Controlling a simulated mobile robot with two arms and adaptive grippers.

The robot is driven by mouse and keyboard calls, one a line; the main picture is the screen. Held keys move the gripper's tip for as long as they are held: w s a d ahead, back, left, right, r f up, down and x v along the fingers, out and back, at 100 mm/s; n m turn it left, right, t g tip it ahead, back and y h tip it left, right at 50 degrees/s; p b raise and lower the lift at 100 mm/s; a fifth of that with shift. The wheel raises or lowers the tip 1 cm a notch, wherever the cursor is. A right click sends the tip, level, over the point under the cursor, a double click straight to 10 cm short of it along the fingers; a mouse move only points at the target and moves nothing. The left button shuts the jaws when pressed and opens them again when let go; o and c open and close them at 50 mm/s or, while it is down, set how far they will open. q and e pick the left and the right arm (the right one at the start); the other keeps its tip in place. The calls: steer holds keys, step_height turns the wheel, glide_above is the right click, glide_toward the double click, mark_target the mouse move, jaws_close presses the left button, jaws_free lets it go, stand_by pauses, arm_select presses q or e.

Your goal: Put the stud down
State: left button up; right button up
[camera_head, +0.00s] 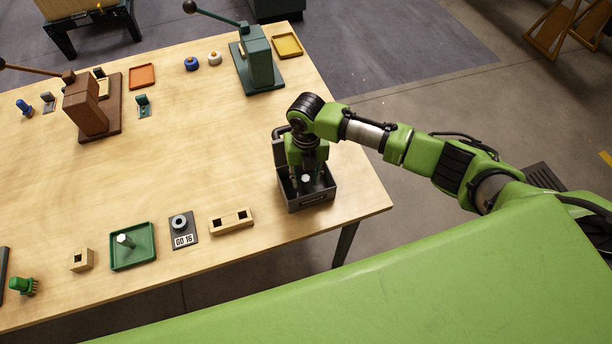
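My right gripper (306,172) points down into a dark grey open bin (318,198) near the right front corner of the table. A small pale round end (306,178), perhaps a stud, shows low between its fingers. Whether the fingers touch it or it rests on the bin floor is hard to see. Another pale stud-like piece (125,240) is in a green square tray (147,258) at the front. My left gripper is out of view.
A wooden block with two holes (231,222), a plate marked 00 16 (183,240) and a small wooden block (82,260) are along the front. A green lever press (258,66) and a brown one (90,108) stand farther back. The table's middle is clear.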

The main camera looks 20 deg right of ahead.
mark_target(306, 178)
steer(key=shift+r, duration=0.1)
steer(key=shift+r, duration=0.25)
step_height(306, 178, up, 12)
steer(key=b, duration=0.1)
steer(key=shift+f+b, duration=0.15)
steer(key=shift+b, duration=0.25)
stand_by(0.5)
